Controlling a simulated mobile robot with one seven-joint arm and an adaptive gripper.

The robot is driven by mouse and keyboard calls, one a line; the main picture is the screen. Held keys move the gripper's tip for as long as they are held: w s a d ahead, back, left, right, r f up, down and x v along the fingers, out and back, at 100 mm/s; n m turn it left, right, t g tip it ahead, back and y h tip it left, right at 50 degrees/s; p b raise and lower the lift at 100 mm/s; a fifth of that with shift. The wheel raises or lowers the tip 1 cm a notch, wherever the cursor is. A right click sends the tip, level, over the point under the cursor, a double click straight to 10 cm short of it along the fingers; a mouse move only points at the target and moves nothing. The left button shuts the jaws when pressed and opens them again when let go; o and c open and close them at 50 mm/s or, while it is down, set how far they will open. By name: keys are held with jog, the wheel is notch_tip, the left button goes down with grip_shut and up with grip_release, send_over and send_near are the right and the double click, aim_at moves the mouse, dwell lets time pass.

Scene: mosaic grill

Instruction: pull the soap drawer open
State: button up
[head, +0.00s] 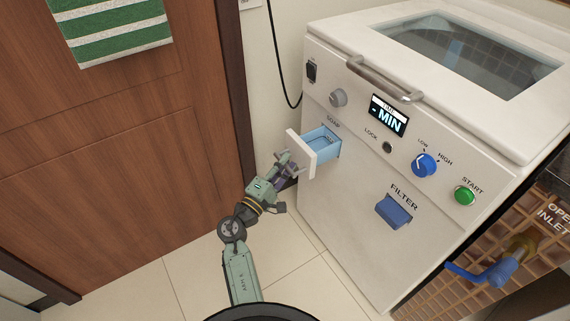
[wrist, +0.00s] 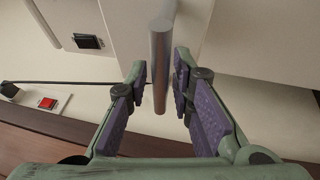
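The soap drawer (head: 300,153) sticks out from the white machine front in the head view, and its light blue inside (head: 322,140) shows behind the white face. My gripper (head: 284,164) is at the outer side of the drawer face. In the wrist view, a round metal handle bar (wrist: 161,65) lies between the two fingertips of my gripper (wrist: 161,82). A narrow gap shows between the bar and the finger pads, so the fingers look parted around the bar. The head view is too small to show contact.
The white machine (head: 345,210) carries a lid handle (head: 385,80), a blue knob (head: 424,164), a green start button (head: 465,195) and a blue filter handle (head: 394,211). A wooden door (head: 110,170) stands at the left. Tiled floor (head: 185,280) lies between.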

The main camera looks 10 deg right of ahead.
jog(key=shift+o, duration=0.7)
jog(key=v, duration=1.2)
jog(key=shift+f, duration=0.1)
